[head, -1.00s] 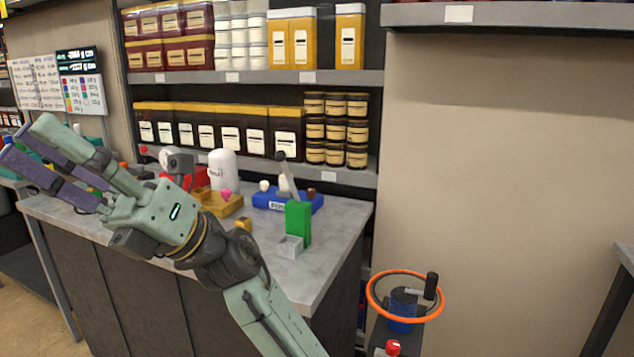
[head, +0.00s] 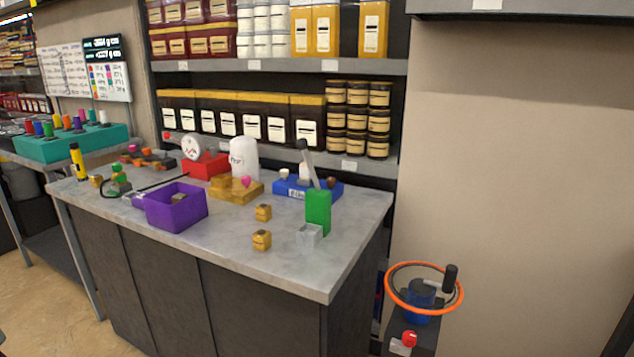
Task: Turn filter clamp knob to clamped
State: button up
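A blue base (head: 328,198) with a small white label, too small to read surely, sits at the back right of the grey counter. On it stand a white knob-like piece (head: 284,173), a brown knob (head: 331,182) and a white upright piece. I cannot tell which one is the filter clamp knob or how it is turned. To the left, a white cylinder (head: 243,158) stands behind a yellow base (head: 240,193) with a pink knob (head: 246,182). My gripper is out of view.
The counter (head: 290,268) has free room at its front right. A purple box (head: 184,222), small brass-coloured weights (head: 262,240), a red dial scale (head: 203,167) and a clear block (head: 309,236) stand on it. An orange-rimmed handwheel (head: 424,310) stands at right, off the counter.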

aim_at(330, 182)
jog(key=i+j+u, duration=0.4)
jog(key=i+j, duration=0.15)
jog(key=i, duration=0.25)
